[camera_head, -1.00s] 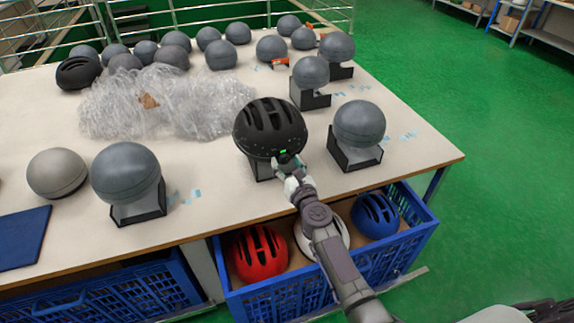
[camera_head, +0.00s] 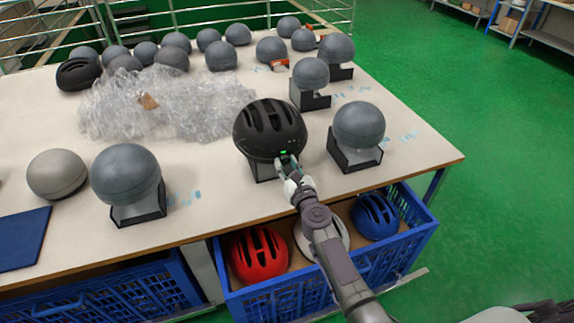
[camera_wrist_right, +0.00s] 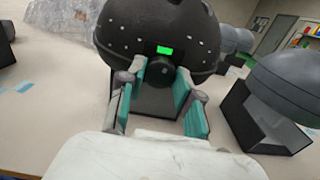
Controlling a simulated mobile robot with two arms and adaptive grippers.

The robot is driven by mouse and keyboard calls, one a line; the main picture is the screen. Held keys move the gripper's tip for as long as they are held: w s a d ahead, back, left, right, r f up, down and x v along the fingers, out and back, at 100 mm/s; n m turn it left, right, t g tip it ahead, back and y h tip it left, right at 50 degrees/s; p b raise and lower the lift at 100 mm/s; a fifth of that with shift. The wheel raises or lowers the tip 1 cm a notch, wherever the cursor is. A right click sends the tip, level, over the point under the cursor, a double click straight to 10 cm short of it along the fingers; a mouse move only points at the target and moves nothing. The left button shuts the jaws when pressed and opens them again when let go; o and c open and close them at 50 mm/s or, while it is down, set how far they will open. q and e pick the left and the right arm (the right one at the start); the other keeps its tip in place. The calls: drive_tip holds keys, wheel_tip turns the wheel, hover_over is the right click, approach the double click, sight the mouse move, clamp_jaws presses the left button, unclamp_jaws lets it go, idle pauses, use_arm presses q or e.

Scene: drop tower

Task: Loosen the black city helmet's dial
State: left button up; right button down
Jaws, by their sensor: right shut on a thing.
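The black city helmet (camera_head: 270,127) sits on a dark stand near the front edge of the table, its vents facing up. In the right wrist view the helmet (camera_wrist_right: 160,32) shows a green patch (camera_wrist_right: 165,49) on its rear, with the round black dial (camera_wrist_right: 157,71) just below. My right gripper (camera_head: 287,163) is at the rear of the helmet. In the wrist view its two teal-padded fingers (camera_wrist_right: 160,82) stand on either side of the dial, shut on it; the exact contact is partly hidden. My left gripper is not in view.
Grey headforms on black stands (camera_head: 360,125) (camera_head: 127,172) flank the helmet. Crumpled clear plastic wrap (camera_head: 165,105) lies behind it. A blue crate (camera_head: 290,303) with red, white and blue helmets stands below the front edge. Another black helmet (camera_head: 78,73) lies at the far left.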

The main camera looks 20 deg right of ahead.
drive_tip(key=n, duration=0.9)
drive_tip(key=shift+n, duration=0.3)
drive_tip(key=n, duration=0.4)
drive_tip(key=shift+n, duration=0.3)
drive_tip(key=n+p, duration=0.1)
drive_tip(key=n, duration=0.4)
drive_tip(key=n+p, duration=0.1)
drive_tip(key=n, duration=0.9)
drive_tip(key=shift+p, duration=0.4)
drive_tip(key=n, duration=0.4)
drive_tip(key=shift+n, duration=2.3)
